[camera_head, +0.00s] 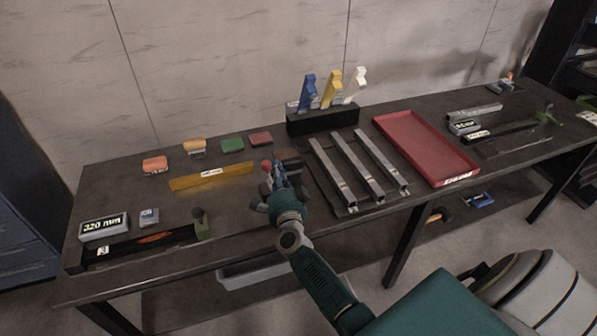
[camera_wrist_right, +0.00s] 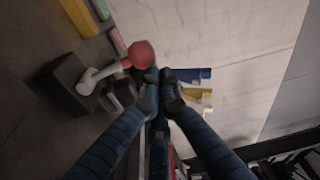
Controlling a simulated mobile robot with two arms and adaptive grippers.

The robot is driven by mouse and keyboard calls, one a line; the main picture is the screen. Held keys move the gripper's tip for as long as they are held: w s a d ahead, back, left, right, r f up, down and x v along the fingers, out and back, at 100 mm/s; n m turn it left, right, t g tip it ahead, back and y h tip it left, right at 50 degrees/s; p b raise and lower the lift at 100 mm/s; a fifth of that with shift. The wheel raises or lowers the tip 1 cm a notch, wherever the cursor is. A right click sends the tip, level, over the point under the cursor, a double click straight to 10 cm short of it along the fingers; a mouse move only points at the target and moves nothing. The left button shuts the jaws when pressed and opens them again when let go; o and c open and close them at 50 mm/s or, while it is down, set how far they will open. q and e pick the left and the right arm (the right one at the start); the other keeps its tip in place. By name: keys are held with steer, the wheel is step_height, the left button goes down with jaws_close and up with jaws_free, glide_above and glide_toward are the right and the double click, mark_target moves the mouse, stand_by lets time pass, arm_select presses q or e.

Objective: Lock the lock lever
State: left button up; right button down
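The lock lever has a red ball knob (camera_head: 267,166) and stands near the middle of the bench, just left of my right gripper. In the right wrist view, the red knob (camera_wrist_right: 141,54) sits on a pale shaft (camera_wrist_right: 101,75) that rises from a dark block (camera_wrist_right: 68,84). My right gripper (camera_head: 278,167) is beside the knob. In the right wrist view, the fingertips of my right gripper (camera_wrist_right: 161,77) are together, with nothing visible between them. They lie just beside the knob; whether they touch it is unclear. My left gripper is not in view.
A yellow bar (camera_head: 211,177) and several coloured blocks lie left of the lever. Metal rails (camera_head: 358,166) and a red tray (camera_head: 425,148) lie to the right. A black stand (camera_head: 322,122) holding blue, yellow and white pieces is behind the rails.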

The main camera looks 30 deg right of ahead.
mark_target(263, 166)
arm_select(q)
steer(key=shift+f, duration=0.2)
arm_select(e)
steer(key=shift+w+a+f+n+t, duration=0.1)
steer(key=shift+w+a+n+t, duration=0.15)
steer(key=shift+a+n, duration=0.85)
steer(key=shift+w+a+f+n+t, duration=0.15)
steer(key=shift+w+a+n, duration=0.1)
steer(key=shift+a+n, duration=0.8)
steer(key=shift+d+n, duration=0.2)
steer(key=shift+n, duration=0.05)
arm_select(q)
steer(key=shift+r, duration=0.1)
arm_select(e)
steer(key=shift+d+r, duration=0.1)
steer(key=shift+r, duration=0.05)
